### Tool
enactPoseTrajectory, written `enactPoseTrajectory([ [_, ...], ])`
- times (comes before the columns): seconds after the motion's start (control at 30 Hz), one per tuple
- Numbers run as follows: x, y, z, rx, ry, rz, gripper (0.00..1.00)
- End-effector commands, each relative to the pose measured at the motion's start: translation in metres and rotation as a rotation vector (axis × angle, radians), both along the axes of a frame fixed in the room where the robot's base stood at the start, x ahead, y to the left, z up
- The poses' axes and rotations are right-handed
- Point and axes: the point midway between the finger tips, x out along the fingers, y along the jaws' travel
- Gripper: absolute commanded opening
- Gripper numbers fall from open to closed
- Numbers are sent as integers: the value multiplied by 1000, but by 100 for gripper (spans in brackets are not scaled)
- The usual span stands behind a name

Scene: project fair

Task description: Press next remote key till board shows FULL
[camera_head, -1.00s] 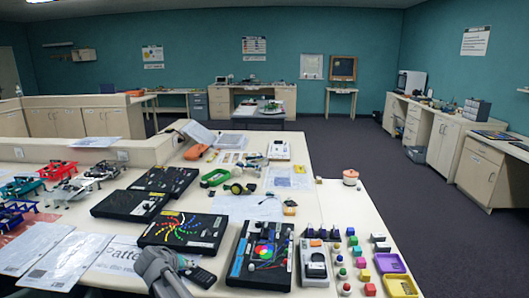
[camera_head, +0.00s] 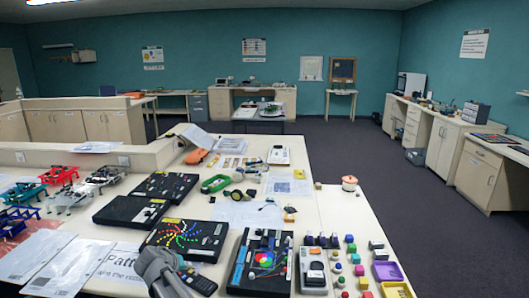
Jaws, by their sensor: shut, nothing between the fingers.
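The black remote (camera_head: 199,282) lies near the front of the table, just right of my gripper, and my gripper partly hides it. Its key labels are too small to read. A dark board (camera_head: 186,237) with a swirl of coloured lights lies just behind the remote. I can read no word FULL on it. My grey gripper (camera_head: 176,267) is shut and empty at the bottom of the view, beside the remote's left end. I cannot tell whether its tips touch the remote.
A dark panel with a colour wheel (camera_head: 262,259) lies right of the remote, then a grey device (camera_head: 313,270), small coloured blocks and a purple tray (camera_head: 387,271). Printed sheets (camera_head: 34,256) cover the left. More dark boards (camera_head: 130,209) lie behind. Open floor is at the right.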

Motion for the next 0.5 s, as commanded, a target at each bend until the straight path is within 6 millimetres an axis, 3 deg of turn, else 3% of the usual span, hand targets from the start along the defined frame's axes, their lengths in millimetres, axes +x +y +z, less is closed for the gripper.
enactPoseTrajectory([
  [0.2, 0, 0, 19, 0, 0, 0, 0],
  [0.5, 0, 0, 22, 0, 0, 0, 0],
])
